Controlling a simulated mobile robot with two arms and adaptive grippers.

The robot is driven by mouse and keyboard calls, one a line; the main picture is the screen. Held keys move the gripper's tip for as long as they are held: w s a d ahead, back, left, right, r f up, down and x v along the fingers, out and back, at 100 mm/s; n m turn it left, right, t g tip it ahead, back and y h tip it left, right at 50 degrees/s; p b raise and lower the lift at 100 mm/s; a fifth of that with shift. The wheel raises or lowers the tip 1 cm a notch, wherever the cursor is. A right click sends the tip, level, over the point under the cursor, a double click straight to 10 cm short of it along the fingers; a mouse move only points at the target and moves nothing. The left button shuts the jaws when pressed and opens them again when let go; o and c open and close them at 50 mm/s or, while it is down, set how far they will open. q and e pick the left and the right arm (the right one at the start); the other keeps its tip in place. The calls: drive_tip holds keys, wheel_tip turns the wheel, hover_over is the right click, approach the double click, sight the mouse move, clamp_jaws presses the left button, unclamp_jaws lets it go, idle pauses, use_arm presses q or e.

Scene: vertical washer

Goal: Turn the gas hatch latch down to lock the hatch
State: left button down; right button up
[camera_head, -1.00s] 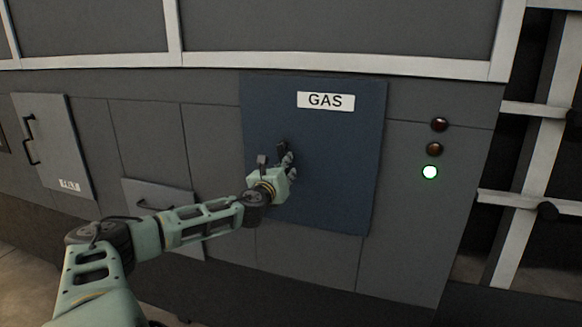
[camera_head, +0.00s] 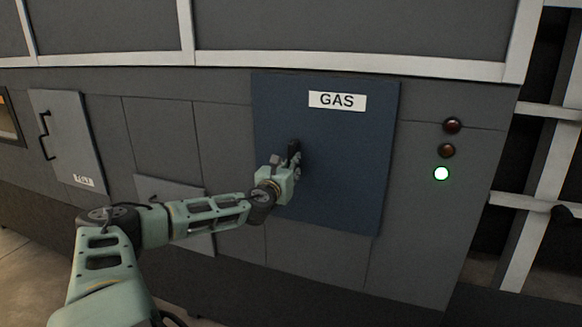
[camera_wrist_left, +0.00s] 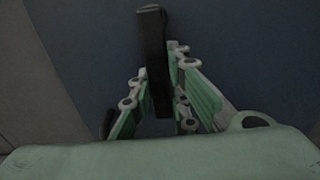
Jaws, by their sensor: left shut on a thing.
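The gas hatch (camera_head: 345,170) is a flat dark blue panel with a white GAS label (camera_head: 337,100), flush in the grey wall. Its black latch (camera_head: 294,147) is near the left edge of the panel, partly hidden by my left gripper (camera_head: 293,165). In the left wrist view the latch (camera_wrist_left: 153,60) is a dark upright bar between the fingers of my left gripper (camera_wrist_left: 160,95), which is shut on it. The bar's upper end sticks out past the fingertips. The right gripper is not in view.
To the left are a grey door (camera_head: 66,140) with a black handle and a lower grey drawer front (camera_head: 172,190). A white metal frame (camera_head: 535,150) stands at far right.

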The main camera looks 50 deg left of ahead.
use_arm(q)
drive_tip(key=c, duration=1.6)
unclamp_jaws()
drive_tip(key=shift+c, duration=0.2)
drive_tip(key=shift+s, duration=0.1)
drive_tip(key=shift+s+a, duration=0.1)
drive_tip(key=shift+s, duration=0.25)
drive_tip(key=shift+s+d, duration=0.25)
drive_tip(key=shift+s, duration=0.3)
drive_tip(key=v, duration=1)
drive_tip(key=shift+d, duration=0.4)
drive_tip(key=shift+w+f, duration=0.15)
